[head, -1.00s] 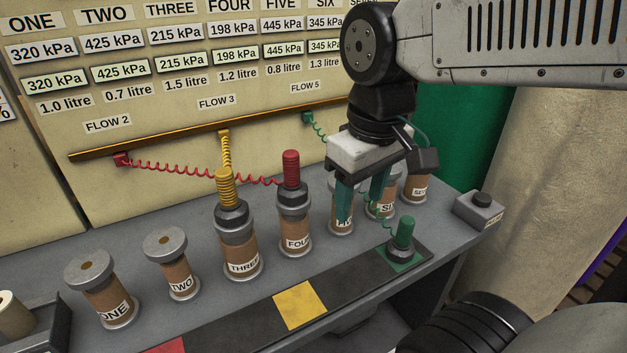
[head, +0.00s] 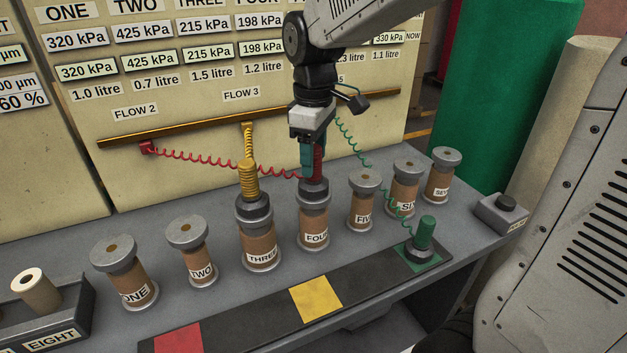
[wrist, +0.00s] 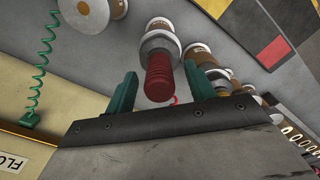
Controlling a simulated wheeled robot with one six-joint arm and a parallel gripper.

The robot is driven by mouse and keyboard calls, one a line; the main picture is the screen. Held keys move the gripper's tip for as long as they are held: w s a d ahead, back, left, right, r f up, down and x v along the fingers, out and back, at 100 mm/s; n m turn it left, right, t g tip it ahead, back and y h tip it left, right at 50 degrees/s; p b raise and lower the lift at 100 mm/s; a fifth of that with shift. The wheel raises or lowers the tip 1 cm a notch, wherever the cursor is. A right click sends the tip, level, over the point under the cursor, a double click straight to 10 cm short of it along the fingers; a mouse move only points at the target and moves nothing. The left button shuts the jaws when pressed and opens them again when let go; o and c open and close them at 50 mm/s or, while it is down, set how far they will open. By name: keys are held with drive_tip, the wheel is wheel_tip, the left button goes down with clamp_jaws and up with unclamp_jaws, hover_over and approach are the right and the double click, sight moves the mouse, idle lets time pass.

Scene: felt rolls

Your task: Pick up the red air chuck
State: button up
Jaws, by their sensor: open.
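The red air chuck (head: 318,164) stands upright on top of the roll labelled FOUR (head: 314,222). A coiled red hose runs left from it to the rail on the panel. My gripper (head: 312,165) is at the chuck, pointing down, with its teal fingers open. In the wrist view the ribbed red chuck (wrist: 161,76) shows between the two spread fingers of my gripper (wrist: 160,88), with a gap on each side. In the head view the near finger partly hides the chuck.
The yellow chuck (head: 249,181) stands on roll THREE (head: 260,240), close on the left. Roll FIVE (head: 362,205) is close on the right. The green chuck (head: 424,233) stands on a green square at the front. The yellow square (head: 317,300) and red square (head: 175,340) are bare.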

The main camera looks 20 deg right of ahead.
drive_tip(key=shift+f, duration=1.6)
drive_tip(key=shift+w, duration=0.1)
clamp_jaws()
drive_tip(key=shift+r, duration=0.1)
